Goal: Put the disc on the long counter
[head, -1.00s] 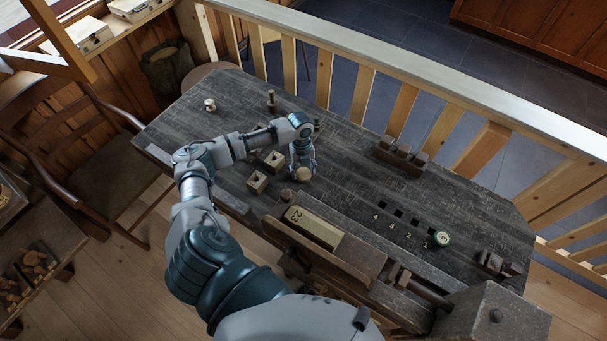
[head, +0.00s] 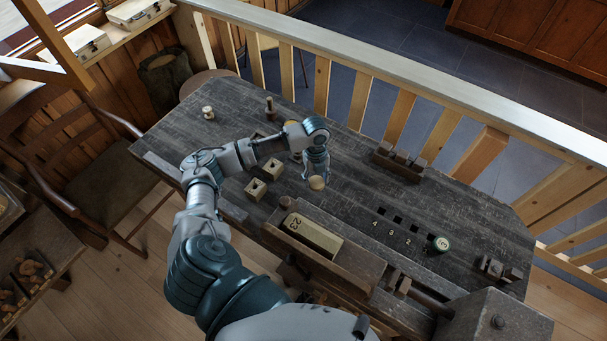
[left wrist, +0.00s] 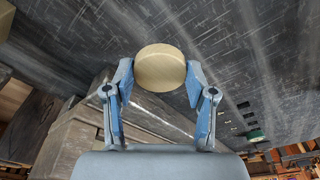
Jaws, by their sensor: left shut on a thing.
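A pale wooden disc (head: 317,183) is held by my left gripper (head: 316,174) above the dark workbench top. In the left wrist view the disc (left wrist: 160,68) sits between the two blue fingertips, which press on its sides. The bare grey bench top fills the space beyond it. The long dark workbench (head: 460,205) is the only long surface near my arm; I cannot tell whether it is the counter the task names. My right gripper is not in view.
Wooden blocks with holes (head: 256,189) stand left of the gripper. A box marked 23 (head: 313,234) lies at the near edge. A green-rimmed numbered piece (head: 440,244) stands by square holes numbered 2 to 4. A block rack (head: 399,163) stands at the back. A railing (head: 420,90) runs behind.

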